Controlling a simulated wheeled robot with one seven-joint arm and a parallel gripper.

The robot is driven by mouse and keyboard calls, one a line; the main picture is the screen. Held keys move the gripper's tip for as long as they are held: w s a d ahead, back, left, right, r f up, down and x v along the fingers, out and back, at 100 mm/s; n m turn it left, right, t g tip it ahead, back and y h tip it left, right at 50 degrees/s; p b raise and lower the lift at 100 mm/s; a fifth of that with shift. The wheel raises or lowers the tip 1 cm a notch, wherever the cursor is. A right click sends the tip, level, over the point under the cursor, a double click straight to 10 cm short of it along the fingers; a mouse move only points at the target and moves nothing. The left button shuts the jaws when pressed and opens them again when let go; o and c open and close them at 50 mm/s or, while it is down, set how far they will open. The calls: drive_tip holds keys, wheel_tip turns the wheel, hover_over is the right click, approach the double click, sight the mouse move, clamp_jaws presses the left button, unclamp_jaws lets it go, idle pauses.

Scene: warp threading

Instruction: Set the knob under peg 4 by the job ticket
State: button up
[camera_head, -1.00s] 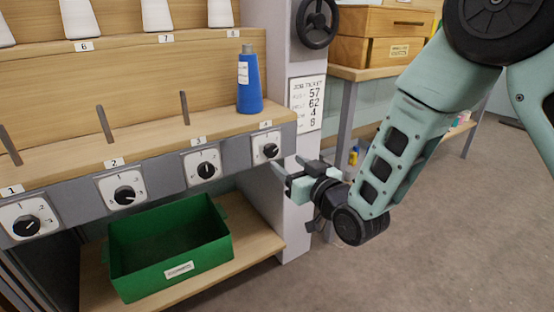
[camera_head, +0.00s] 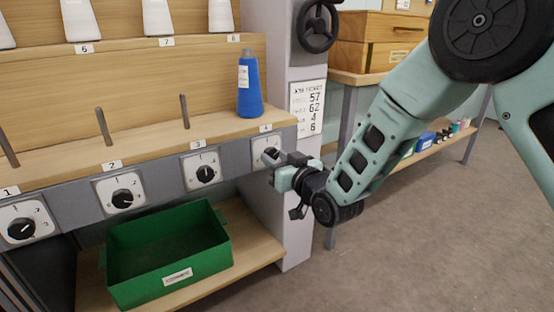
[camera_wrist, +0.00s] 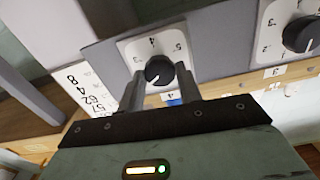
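The knob under peg 4 is a black dial on a white numbered plate (camera_head: 262,148). In the head view my gripper (camera_head: 272,165) partly covers it. In the wrist view the black knob (camera_wrist: 158,70) lies between my two fingertips (camera_wrist: 160,76), with a small gap on each side. My gripper is open; I cannot tell whether the fingers reach around the knob's depth. A blue yarn cone (camera_head: 249,85) stands at the peg 4 position. The job ticket (camera_head: 307,108) on the grey post shows 57, 62, 4 and a last digit like 8 or 6.
The neighbouring knob 3 (camera_head: 205,173) and knob 2 (camera_head: 122,198) sit left along the same rail. A green bin (camera_head: 170,250) stands on the lower shelf. A black handwheel (camera_head: 318,27) is above the ticket. The floor at right is clear.

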drive_tip(key=shift+m, duration=0.3)
drive_tip(key=m, duration=0.2)
drive_tip(key=shift+m, duration=0.4)
drive_tip(key=m+p, duration=0.1)
drive_tip(key=m, duration=0.2)
drive_tip(key=shift+d+m, duration=0.1)
drive_tip(key=shift+m, duration=0.3)
drive_tip(key=m+p, duration=0.2)
drive_tip(key=m, duration=0.4)
drive_tip(key=m+p, duration=0.1)
drive_tip(key=m, duration=0.4)
drive_tip(key=shift+m+p, duration=0.3)
drive_tip(key=shift+p, duration=0.05)
drive_tip(key=m+p, duration=0.1)
drive_tip(key=m, duration=0.3)
drive_tip(key=shift+m, duration=0.4)
drive_tip(key=o, duration=1)
